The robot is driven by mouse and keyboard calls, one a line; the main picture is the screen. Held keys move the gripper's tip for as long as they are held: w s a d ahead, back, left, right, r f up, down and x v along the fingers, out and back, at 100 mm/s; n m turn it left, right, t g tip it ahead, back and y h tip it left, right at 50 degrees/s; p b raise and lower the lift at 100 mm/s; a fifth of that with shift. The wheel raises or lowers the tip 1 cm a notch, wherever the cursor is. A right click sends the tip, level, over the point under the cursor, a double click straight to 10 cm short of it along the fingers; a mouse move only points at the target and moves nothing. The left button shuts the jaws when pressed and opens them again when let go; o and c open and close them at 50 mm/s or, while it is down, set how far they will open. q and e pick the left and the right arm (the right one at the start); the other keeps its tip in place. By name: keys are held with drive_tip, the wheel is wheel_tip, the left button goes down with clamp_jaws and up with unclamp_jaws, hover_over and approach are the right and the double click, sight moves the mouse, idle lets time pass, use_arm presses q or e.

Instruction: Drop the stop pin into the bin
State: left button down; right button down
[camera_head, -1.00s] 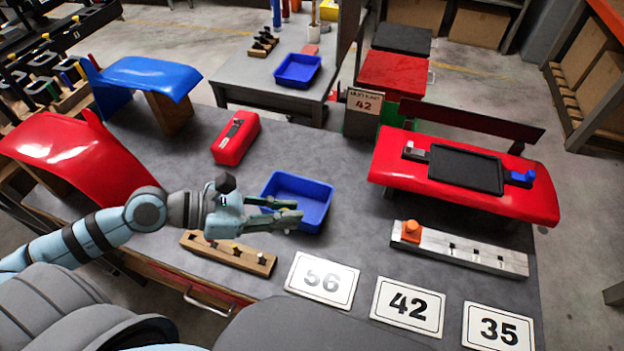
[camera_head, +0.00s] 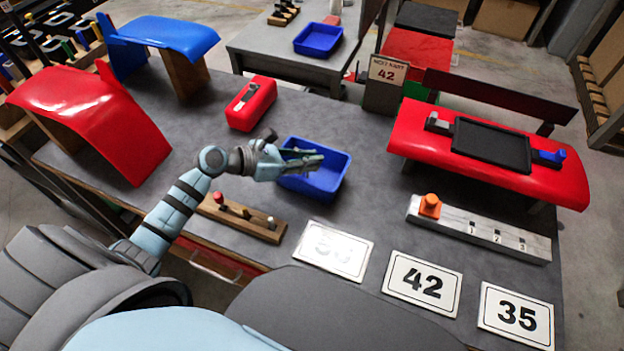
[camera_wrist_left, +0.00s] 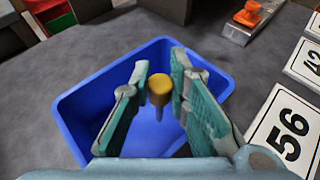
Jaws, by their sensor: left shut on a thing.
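The blue bin (camera_head: 325,185) stands on the grey bench, right of my left arm. My left gripper (camera_head: 318,160) is above the bin. In the left wrist view the gripper (camera_wrist_left: 162,92) is shut on the stop pin (camera_wrist_left: 160,88), which has a yellow round head and a thin pale shank. The pin hangs between the fingertips, above the bin's inside, with the bin's wall (camera_wrist_left: 80,105) around it in the picture. I cannot make out the pin in the head view. My right gripper is not in view.
A wooden pin rack (camera_head: 240,218) lies in front of the bin and a red toolbox (camera_head: 250,103) behind it. Number plates (camera_head: 422,283) line the front edge. A metal rail (camera_head: 480,232) with an orange piece and a red bodywork panel (camera_head: 410,140) are to the right.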

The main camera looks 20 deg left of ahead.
use_arm(q)
drive_tip(key=shift+w+f, duration=0.15)
drive_tip(key=shift+f, duration=0.05)
drive_tip(key=c, duration=1.5)
unclamp_jaws()
drive_tip(key=shift+o, duration=0.2)
drive_tip(key=v, duration=1.2)
drive_tip(key=shift+r, duration=0.15)
